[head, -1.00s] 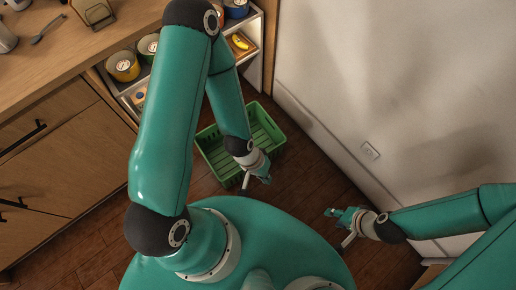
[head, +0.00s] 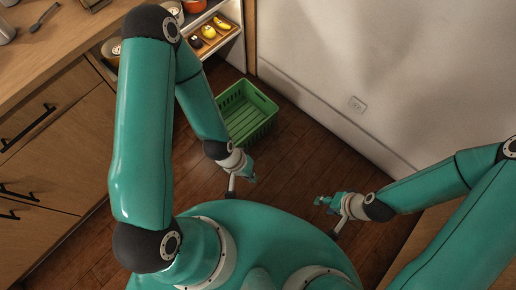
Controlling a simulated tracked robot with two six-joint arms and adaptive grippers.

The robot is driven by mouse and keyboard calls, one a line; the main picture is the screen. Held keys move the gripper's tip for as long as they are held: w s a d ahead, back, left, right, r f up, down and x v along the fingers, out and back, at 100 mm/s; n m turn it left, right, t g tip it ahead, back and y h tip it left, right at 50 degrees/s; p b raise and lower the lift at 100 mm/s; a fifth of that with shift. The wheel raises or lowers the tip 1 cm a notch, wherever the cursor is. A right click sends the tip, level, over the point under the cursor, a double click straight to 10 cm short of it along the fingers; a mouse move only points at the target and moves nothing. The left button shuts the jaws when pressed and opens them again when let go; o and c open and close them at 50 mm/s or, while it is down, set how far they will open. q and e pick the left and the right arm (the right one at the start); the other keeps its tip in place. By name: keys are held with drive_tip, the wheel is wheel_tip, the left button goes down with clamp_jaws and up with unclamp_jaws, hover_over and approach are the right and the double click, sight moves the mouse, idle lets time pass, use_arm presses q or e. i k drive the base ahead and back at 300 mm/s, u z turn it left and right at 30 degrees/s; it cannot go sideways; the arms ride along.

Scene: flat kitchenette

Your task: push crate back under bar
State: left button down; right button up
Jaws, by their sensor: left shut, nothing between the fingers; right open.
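The green slatted crate (head: 257,121) stands upright on the dark wooden floor, close to the end of the shelf unit and the pale wall. It looks empty, and its left side is partly hidden by my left arm. My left gripper (head: 240,183) is shut and empty, on the near side of the crate, apart from it in the picture. My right gripper (head: 328,212) is open and empty, further right and nearer to my base. The bar is the wooden counter (head: 62,62) at the left.
An open shelf unit (head: 228,40) under the counter holds a tray with fruit (head: 208,31) and several tins. Drawers (head: 45,125) face the floor at left. Floor between crate and grippers is clear.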

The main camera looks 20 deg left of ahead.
sight(247, 114)
drive_tip(key=u, duration=0.15)
drive_tip(key=i, duration=0.9)
drive_tip(key=z, duration=0.05)
